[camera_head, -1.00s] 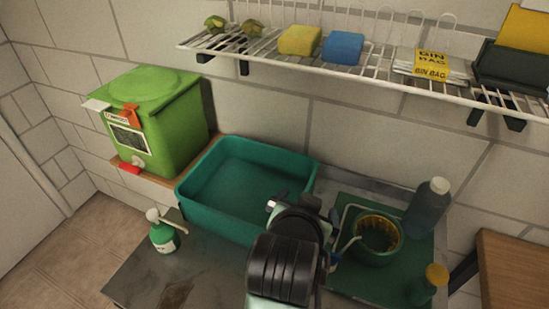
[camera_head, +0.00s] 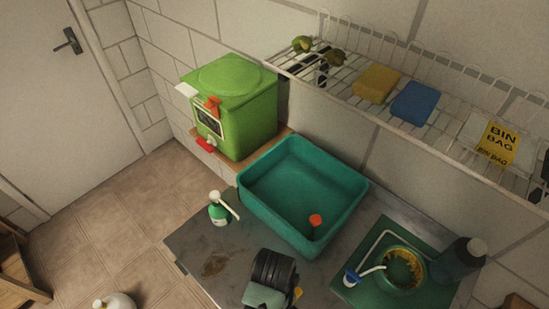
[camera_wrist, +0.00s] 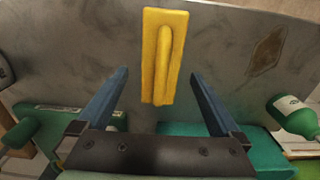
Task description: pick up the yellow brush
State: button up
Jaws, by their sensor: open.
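The yellow brush (camera_wrist: 163,55) lies on the grey metal worktop in the wrist view, its long handle side up. In the head view only a small yellow bit (camera_head: 298,293), likely the brush, shows beside my dark arm, which hides the rest. My gripper (camera_wrist: 158,75) is open and empty, with its two blue fingers apart. In the wrist view the fingertips lie left and right of the brush's lower end, with gaps on both sides. I cannot tell how high they are above the worktop.
A green soap bottle (camera_head: 218,211) stands left. A green tray (camera_head: 358,297) with a bowl (camera_head: 407,289) is right. A wire shelf (camera_head: 345,92) hangs above.

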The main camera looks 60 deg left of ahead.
jog(key=shift+w+a+f+p, duration=0.1)
jog(key=shift+f+p, duration=0.15)
jog(key=shift+f, duration=1.35)
jog(key=shift+a+f+p, duration=0.1)
jog(key=shift+f+p, duration=0.15)
jog(key=shift+f, duration=1.3)
jog(key=c, duration=1.5)
jog(key=shift+r+b, duration=0.35)
jog(key=shift+r, duration=4.7)
